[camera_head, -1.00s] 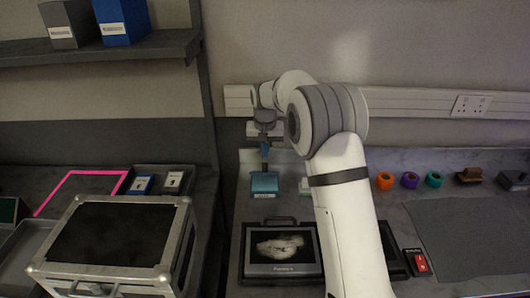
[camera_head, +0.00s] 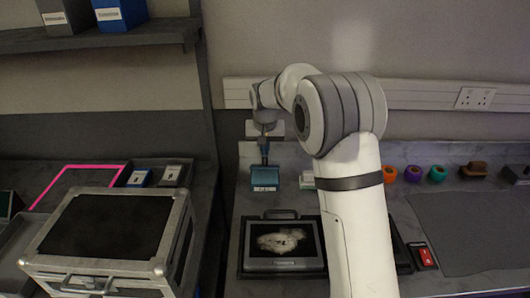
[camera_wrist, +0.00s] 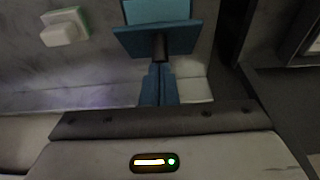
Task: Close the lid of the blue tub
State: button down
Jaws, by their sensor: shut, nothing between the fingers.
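The blue tub (camera_head: 265,178) stands on the grey worktop near the wall, with a pale label on its front. In the wrist view the tub (camera_wrist: 158,38) shows as two teal panels meeting at an angle; I cannot tell for sure which is the lid or how far it is open. My gripper (camera_head: 264,152) points down just behind and above the tub. In the wrist view its blue fingers (camera_wrist: 158,70) are together and empty, close to a dark rod-like part at the tub's near edge. Whether they touch it is unclear.
A white-green block (camera_head: 307,180) stands close to the tub's right. A framed tablet-like panel (camera_head: 283,262) lies in front. Orange, purple and teal rings (camera_head: 412,174) lie to the right. A metal-edged case (camera_head: 105,235) stands at left. A wall rail (camera_head: 420,98) runs behind.

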aim_at(265, 168)
jog(key=shift+s+f+t+b, duration=0.95)
jog(key=shift+s+t+b, duration=0.3)
jog(key=shift+b, duration=2.9)
jog(key=shift+s+f+t+b, duration=0.95)
jog(key=shift+t+b, duration=0.4)
jog(key=shift+b, duration=2.8)
jog(key=shift+s+f+b, duration=0.15)
jog(key=shift+s+b, duration=0.2)
jog(key=shift+b, duration=0.55)
jog(key=shift+s, duration=0.1)
